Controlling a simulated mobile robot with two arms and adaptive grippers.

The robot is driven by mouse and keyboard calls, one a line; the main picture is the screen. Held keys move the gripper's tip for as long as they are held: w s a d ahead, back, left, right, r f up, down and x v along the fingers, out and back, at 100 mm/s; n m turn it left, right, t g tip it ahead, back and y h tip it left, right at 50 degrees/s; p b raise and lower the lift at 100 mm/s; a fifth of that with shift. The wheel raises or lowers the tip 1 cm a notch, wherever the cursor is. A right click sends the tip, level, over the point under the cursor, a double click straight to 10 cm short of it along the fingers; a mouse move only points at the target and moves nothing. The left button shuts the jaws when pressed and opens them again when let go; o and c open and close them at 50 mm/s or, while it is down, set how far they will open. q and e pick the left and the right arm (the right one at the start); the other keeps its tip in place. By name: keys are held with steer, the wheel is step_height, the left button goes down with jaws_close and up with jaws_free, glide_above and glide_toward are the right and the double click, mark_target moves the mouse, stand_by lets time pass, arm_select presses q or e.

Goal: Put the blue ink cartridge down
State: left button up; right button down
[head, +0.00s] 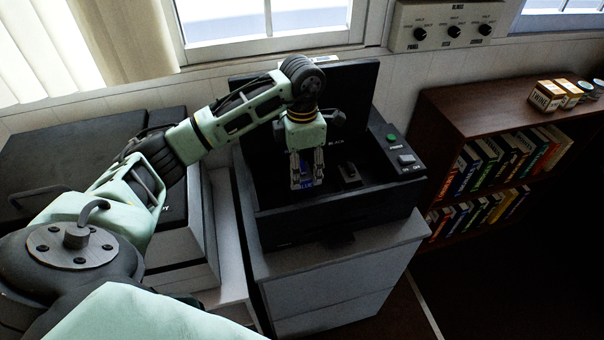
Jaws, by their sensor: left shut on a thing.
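The blue ink cartridge (307,184) is between the fingers of my left gripper (306,182), with a bit of blue showing at the fingertips. The gripper is shut on it and points down over the open black printer (310,222). I cannot tell whether the cartridge touches the printer's inside. A dark block (349,174), perhaps another cartridge, stands in the printer just right of the gripper. My right gripper does not show.
The printer stands on a grey cabinet (335,287), its lid (355,90) raised behind. A green button (391,137) is on its right panel. A brown bookshelf (440,108) with books and small boxes (546,95) stands at right. A dark machine (60,150) is at left.

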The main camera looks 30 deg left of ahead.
mark_target(302, 176)
arm_select(q)
step_height(302, 176, down, 3)
steer(key=shift+f+p, duration=0.15)
steer(key=shift+p, duration=0.6)
steer(key=shift+f, duration=0.25)
steer(key=shift+f, duration=0.1)
steer(key=shift+f+b, duration=0.15)
steer(key=shift+b, duration=0.15)
steer(key=o, duration=1.3)
steer(key=shift+r, duration=0.2)
